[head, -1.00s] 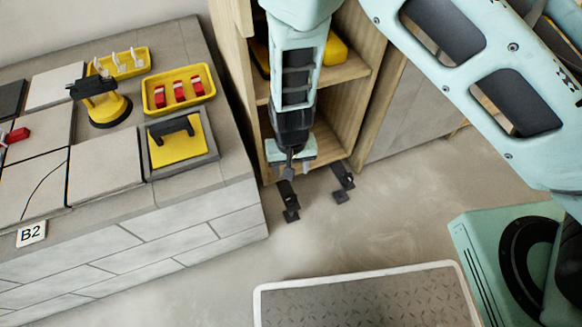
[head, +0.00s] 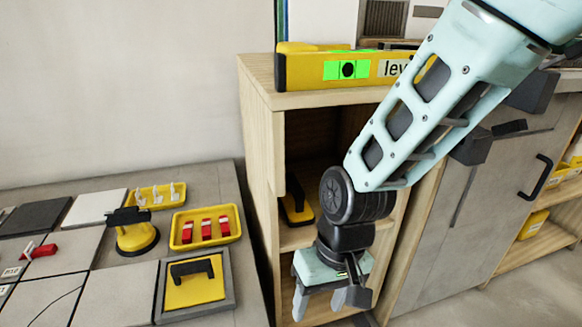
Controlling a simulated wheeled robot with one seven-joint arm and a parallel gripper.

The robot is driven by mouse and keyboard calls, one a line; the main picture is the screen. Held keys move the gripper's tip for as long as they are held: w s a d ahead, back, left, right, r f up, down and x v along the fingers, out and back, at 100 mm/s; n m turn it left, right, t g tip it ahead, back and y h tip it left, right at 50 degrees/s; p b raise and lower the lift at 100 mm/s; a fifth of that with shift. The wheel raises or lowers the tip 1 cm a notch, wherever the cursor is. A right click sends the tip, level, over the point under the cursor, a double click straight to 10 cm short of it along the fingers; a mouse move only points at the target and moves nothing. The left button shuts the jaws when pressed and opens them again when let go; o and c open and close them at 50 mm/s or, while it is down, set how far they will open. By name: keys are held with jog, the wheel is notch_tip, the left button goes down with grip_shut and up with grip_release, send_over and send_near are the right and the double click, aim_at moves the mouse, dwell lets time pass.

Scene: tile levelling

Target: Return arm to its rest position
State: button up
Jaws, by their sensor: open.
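My gripper (head: 328,300) hangs at the end of my pale blue arm, in front of the wooden shelf unit (head: 258,150). Its two fingers point down and stand apart, with nothing seen between them. The arm comes in from the top right, bends at a dark round joint and covers part of the shelf opening. The gripper is to the right of the tiled bench and apart from the things on it.
The bench at left holds a yellow tray with red wedges (head: 204,226), a yellow tray with white clips (head: 156,196), a yellow suction cup tool (head: 136,235) and a yellow float (head: 194,288). A yellow level (head: 345,69) lies on the shelf unit. A grey cabinet (head: 478,190) stands right.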

jog(key=s+d+r+n+t+h, duration=0.1)
jog(key=s+d+r+n+t, duration=0.15)
jog(key=s+d+r, duration=0.7)
notch_tip(320, 180, up, 38)
jog(key=g+p, duration=0.1)
jog(key=p, duration=3.6)
jog(key=shift+w+n+p, duration=0.2)
jog(key=shift+n+p, duration=0.2)
jog(key=shift+n, duration=0.05)
